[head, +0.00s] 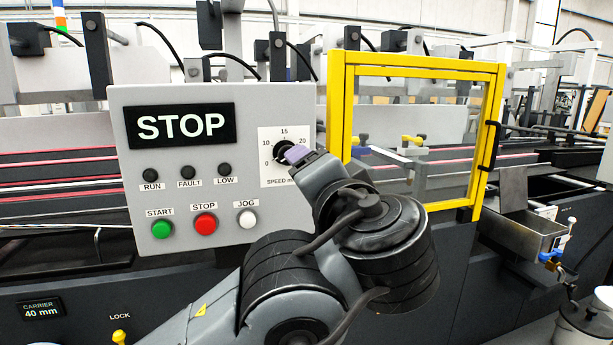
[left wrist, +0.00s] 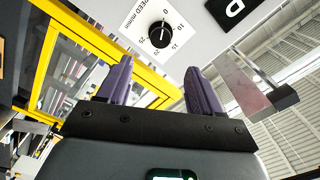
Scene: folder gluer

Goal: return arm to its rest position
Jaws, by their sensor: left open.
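My left arm rises from the bottom of the head view, and my left gripper (head: 297,155) is in front of the grey control panel (head: 265,107), at the speed dial. The black speed knob (head: 283,149) is partly hidden behind the purple fingers there. In the left wrist view, my left gripper (left wrist: 159,66) has its two purple fingers spread apart with nothing between them. The speed knob (left wrist: 160,34) shows beyond the fingertips and looks clear of them. My right gripper is in neither view.
The panel's black display (head: 181,126) reads STOP. Below it are a green START button (head: 162,229), a red STOP button (head: 205,226) and a white JOG button (head: 247,219). A yellow-framed guard door (head: 336,115) stands right of the panel, with a metal tray (head: 522,240) farther right.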

